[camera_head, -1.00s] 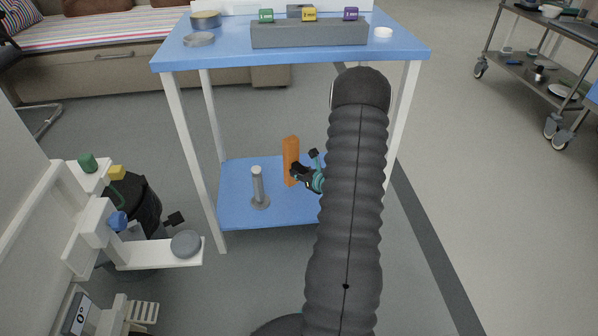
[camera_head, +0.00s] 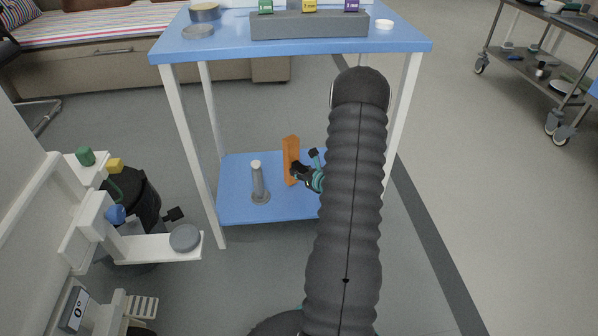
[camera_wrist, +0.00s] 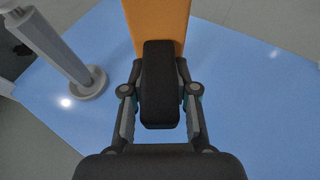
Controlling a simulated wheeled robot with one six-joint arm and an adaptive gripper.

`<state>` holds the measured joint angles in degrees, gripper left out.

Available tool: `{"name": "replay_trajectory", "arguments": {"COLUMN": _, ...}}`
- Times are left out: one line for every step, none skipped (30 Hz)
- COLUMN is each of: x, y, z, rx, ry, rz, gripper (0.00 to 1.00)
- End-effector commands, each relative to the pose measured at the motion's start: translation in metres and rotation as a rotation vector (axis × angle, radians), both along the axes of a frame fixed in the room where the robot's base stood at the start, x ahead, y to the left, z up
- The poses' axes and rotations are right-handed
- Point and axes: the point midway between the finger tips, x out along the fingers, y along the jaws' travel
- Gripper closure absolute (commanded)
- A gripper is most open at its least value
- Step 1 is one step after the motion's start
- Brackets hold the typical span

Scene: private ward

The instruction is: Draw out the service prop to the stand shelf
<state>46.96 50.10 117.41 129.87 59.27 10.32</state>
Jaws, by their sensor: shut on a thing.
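An orange upright block, which I take for the service prop (camera_head: 291,157), is at the blue lower shelf (camera_head: 238,205) of the stand. It also shows at the top of the wrist view (camera_wrist: 158,20). My gripper (camera_head: 298,171) reaches in from the right and is shut on the prop. Part of the shelf is hidden behind my arm.
A grey post on a round base (camera_head: 258,182) stands on the shelf just left of the prop. White legs (camera_head: 196,150) and the blue top (camera_head: 225,45) frame the space. A white fixture with a grey disc (camera_head: 185,238) is at left. Shelf in front of the prop is clear.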

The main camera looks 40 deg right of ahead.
Motion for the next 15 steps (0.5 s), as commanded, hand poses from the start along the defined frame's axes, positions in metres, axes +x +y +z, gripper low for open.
{"name": "replay_trajectory", "arguments": {"x": 0.0002, "y": -0.0001, "z": 0.0001, "rx": 0.000, "ry": -0.001, "rz": 0.000, "gripper": 1.00}}
{"name": "replay_trajectory", "arguments": {"x": 0.0002, "y": -0.0002, "z": -0.0001, "rx": 0.000, "ry": -0.001, "rz": 0.000, "gripper": 1.00}}
{"name": "replay_trajectory", "arguments": {"x": 0.0002, "y": -0.0001, "z": -0.0005, "rx": 0.000, "ry": -0.001, "rz": 0.000, "gripper": 1.00}}
{"name": "replay_trajectory", "arguments": {"x": 0.0002, "y": -0.0001, "z": -0.0008, "rx": 0.000, "ry": -0.001, "rz": 0.000, "gripper": 1.00}}
{"name": "replay_trajectory", "arguments": {"x": 0.0002, "y": -0.0001, "z": -0.0013, "rx": 0.000, "ry": -0.001, "rz": 0.000, "gripper": 1.00}}
{"name": "replay_trajectory", "arguments": {"x": 0.0003, "y": -0.0001, "z": -0.0017, "rx": 0.000, "ry": -0.001, "rz": 0.000, "gripper": 1.00}}
{"name": "replay_trajectory", "arguments": {"x": 0.0002, "y": -0.0002, "z": -0.0021, "rx": 0.000, "ry": -0.001, "rz": 0.000, "gripper": 1.00}}
{"name": "replay_trajectory", "arguments": {"x": 0.0003, "y": -0.0002, "z": -0.0025, "rx": 0.000, "ry": -0.001, "rz": 0.000, "gripper": 1.00}}
{"name": "replay_trajectory", "arguments": {"x": 0.0003, "y": -0.0002, "z": -0.0030, "rx": 0.000, "ry": -0.001, "rz": 0.000, "gripper": 1.00}}
{"name": "replay_trajectory", "arguments": {"x": 0.0002, "y": -0.0002, "z": -0.0033, "rx": 0.000, "ry": -0.001, "rz": 0.000, "gripper": 1.00}}
{"name": "replay_trajectory", "arguments": {"x": 0.0002, "y": -0.0002, "z": -0.0037, "rx": 0.000, "ry": -0.001, "rz": 0.000, "gripper": 1.00}}
{"name": "replay_trajectory", "arguments": {"x": 0.0003, "y": -0.0002, "z": -0.0041, "rx": 0.000, "ry": -0.001, "rz": 0.000, "gripper": 1.00}}
{"name": "replay_trajectory", "arguments": {"x": 0.0003, "y": -0.0002, "z": -0.0046, "rx": 0.000, "ry": -0.001, "rz": 0.000, "gripper": 1.00}}
{"name": "replay_trajectory", "arguments": {"x": 0.0003, "y": -0.0002, "z": -0.0049, "rx": 0.000, "ry": -0.001, "rz": 0.000, "gripper": 1.00}}
{"name": "replay_trajectory", "arguments": {"x": 0.0003, "y": -0.0002, "z": -0.0054, "rx": 0.000, "ry": -0.002, "rz": 0.000, "gripper": 1.00}}
